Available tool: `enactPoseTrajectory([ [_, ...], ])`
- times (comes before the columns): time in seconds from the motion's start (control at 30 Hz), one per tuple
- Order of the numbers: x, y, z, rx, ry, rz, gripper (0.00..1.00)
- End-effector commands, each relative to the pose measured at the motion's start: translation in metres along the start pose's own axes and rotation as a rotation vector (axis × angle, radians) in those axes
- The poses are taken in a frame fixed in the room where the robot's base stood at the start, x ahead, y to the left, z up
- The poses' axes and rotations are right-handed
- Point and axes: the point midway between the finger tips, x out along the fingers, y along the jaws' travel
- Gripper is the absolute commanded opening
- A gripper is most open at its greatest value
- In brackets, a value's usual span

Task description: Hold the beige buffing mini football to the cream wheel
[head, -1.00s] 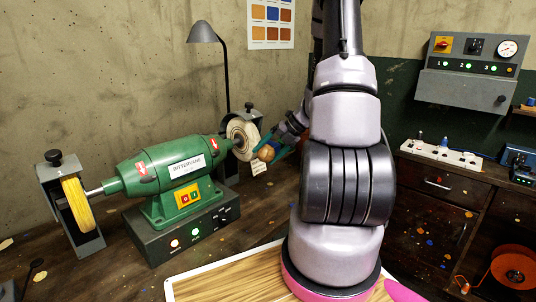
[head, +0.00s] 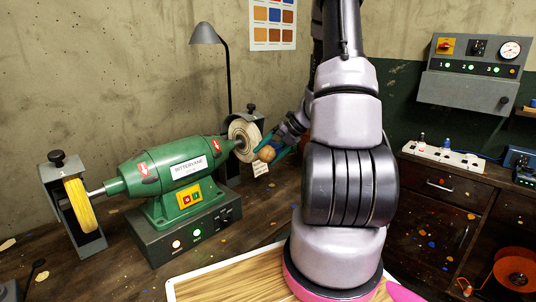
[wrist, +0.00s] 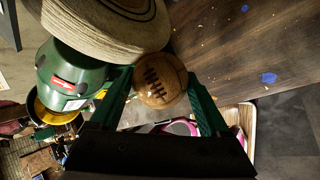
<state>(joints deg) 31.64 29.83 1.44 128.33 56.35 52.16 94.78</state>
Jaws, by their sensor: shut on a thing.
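The beige mini football (head: 267,153), tan leather with dark lacing, is in my gripper (head: 272,146) beside the cream wheel (head: 241,137). In the wrist view the ball (wrist: 160,82) sits between the two green fingers (wrist: 162,98), which are shut on it. The wheel (wrist: 100,32), a thick layered disc, is at the upper left there, and its rim comes right up to the ball's edge. I cannot tell whether they touch or a thin gap is left. The wheel is on the right end of the green grinder (head: 172,178).
A yellow wheel (head: 77,205) is on the grinder's left end. A black lamp (head: 226,75) stands behind the machine. A small tag (head: 261,169) is below the ball. A wood-topped tray (head: 225,283) lies in front, and a drawer cabinet (head: 440,185) stands at right.

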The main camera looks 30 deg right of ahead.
Motion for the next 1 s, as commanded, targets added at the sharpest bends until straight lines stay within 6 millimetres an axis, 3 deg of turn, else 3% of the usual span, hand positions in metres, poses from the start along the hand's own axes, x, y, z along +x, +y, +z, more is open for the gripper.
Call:
enactPoseTrajectory([
  [0.43, -0.002, -0.001, -0.002, 0.001, -0.002, 0.003, 0.33],
  [1.0, -0.020, -0.026, -0.035, 0.001, -0.001, 0.002, 0.33],
])
